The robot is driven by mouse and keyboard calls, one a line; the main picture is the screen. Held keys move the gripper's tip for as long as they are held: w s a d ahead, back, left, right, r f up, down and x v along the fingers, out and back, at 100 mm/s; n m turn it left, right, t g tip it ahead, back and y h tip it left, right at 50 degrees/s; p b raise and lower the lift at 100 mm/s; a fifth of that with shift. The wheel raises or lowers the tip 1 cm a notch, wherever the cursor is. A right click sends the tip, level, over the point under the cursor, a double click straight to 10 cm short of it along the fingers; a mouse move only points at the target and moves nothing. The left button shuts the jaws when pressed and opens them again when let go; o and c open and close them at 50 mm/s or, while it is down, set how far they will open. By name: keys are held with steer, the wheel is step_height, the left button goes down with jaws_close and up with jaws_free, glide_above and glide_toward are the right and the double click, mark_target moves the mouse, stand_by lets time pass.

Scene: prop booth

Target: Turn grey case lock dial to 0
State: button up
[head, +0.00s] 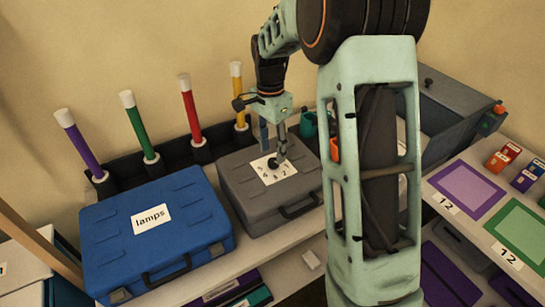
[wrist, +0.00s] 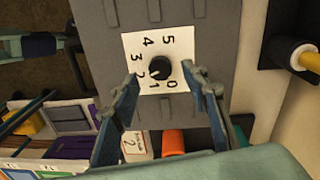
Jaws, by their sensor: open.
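The grey case (head: 238,182) lies shut on the shelf in the head view, its handle toward the front. On its lid is a white number plate (wrist: 130,44) with the digits 0 to 5 around a black dial (wrist: 160,68). A pale mark on the dial points to the lower left, roughly toward the 2; its exact setting is hard to read. My gripper (head: 281,152) is above the plate. In the wrist view my gripper (wrist: 160,75) is open, one finger on each side of the dial. I cannot tell whether the fingers touch the dial or how high they are.
A blue case (head: 115,240) labelled "lamps" stands close at left. Behind are upright purple, green, red and yellow tubes (head: 190,108) in a dark rack. My arm hides part of the right side. Mats (head: 466,190) and small boxes are on the right surface.

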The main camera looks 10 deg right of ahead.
mark_target(273, 161)
steer(key=shift+f, duration=1.85)
jaws_close()
